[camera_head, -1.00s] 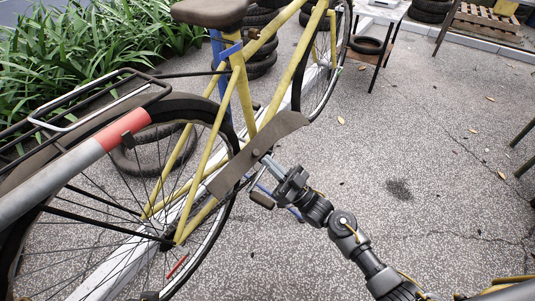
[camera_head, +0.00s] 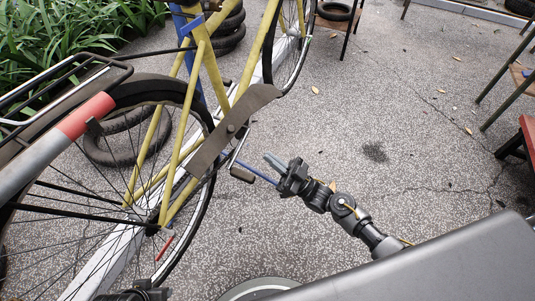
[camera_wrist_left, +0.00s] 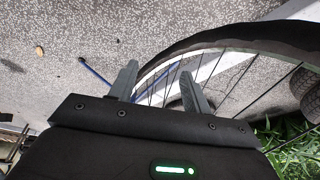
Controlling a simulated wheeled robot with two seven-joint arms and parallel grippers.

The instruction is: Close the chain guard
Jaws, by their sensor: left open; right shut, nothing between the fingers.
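The chain guard (camera_head: 232,130) is a long dark brown plate on the yellow bicycle (camera_head: 207,80), slanting from the rear wheel up toward the front. Its exact closure cannot be told. My right gripper (camera_head: 276,163) is just right of the guard and pedal, apart from the guard, with its fingers together and empty. In the left wrist view my left gripper (camera_wrist_left: 160,85) has its two fingers apart, with the rear wheel (camera_wrist_left: 230,70) behind and beyond them. In the head view only a dark part at the bottom edge may belong to the left arm.
A pedal (camera_head: 242,174) and a blue rod (camera_head: 255,172) stick out near my right gripper. Tyres (camera_head: 120,150) lie behind the rear wheel. Green plants (camera_head: 70,35) fill the back left. The paved floor to the right is mostly clear, with a red-edged table (camera_head: 526,140) at the far right.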

